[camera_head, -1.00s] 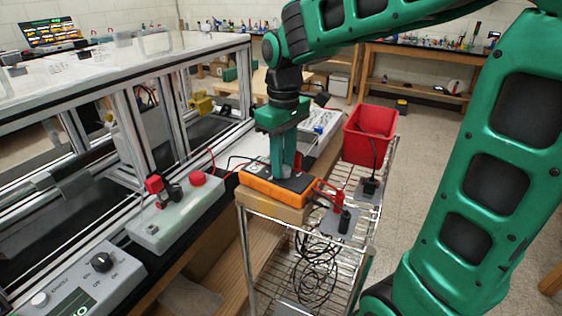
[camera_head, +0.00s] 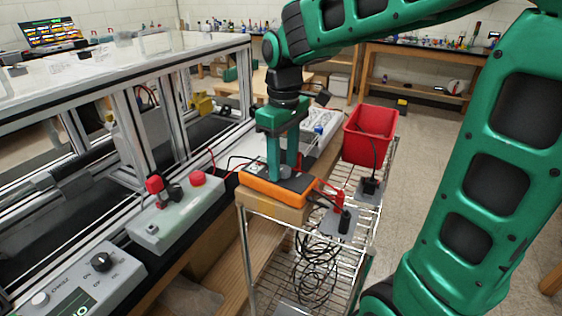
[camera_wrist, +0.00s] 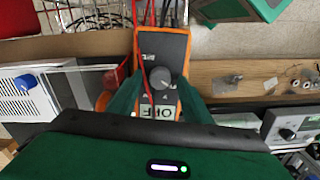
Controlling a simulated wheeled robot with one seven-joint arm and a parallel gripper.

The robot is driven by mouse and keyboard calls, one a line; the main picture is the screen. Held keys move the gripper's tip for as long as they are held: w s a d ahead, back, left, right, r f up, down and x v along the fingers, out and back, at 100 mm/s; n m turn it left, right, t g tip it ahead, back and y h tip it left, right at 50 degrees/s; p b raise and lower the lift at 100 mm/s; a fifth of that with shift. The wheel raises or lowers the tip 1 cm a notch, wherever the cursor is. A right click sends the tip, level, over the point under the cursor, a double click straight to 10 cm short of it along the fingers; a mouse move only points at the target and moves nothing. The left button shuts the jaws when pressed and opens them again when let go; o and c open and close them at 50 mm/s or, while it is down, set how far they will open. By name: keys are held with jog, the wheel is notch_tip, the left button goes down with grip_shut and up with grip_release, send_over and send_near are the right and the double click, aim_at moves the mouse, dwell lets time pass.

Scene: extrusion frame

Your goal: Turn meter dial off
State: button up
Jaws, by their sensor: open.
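The orange and black meter (camera_head: 262,186) lies face up on a wooden block on the wire cart. In the wrist view the meter (camera_wrist: 148,45) shows a round grey dial (camera_wrist: 160,78) and a small display (camera_wrist: 158,112) that appears to read OFF, upside down. My gripper (camera_head: 284,173) points down over the meter. In the wrist view its green fingers stand apart on either side of the meter's dial area, with nothing visibly clamped between them. In the head view the fingers hide much of the dial. The exact dial mark is too small to read.
Red and black leads (camera_head: 328,195) run from the meter's right end. A red bin (camera_head: 371,134) stands behind on the wire cart (camera_head: 365,240). A control box with a black knob (camera_head: 101,261) and a box with a red button (camera_head: 197,179) lie to the left beside the extrusion frame.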

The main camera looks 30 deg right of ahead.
aim_at(283, 167)
notch_tip(283, 167, up, 11)
jog(key=shift+f, duration=0.15)
dwell(0.4)
jog(key=shift+w, duration=0.1)
jog(key=s+d+f+m, duration=0.6)
jog(key=s+d+f, duration=0.1)
jog(key=s, duration=0.4)
jog(key=s+d+f+m, duration=0.5)
jog(key=s+d+f, duration=0.2)
jog(key=s+f, duration=0.2)
jog(key=shift+s+d+f+m, duration=0.15)
jog(key=shift+s+d+m, duration=0.2)
jog(key=shift+s, duration=0.55)
jog(key=shift+a, duration=0.1)
jog(key=shift+w+f, duration=0.2)
jog(key=shift+w, duration=0.4)
dwell(0.3)
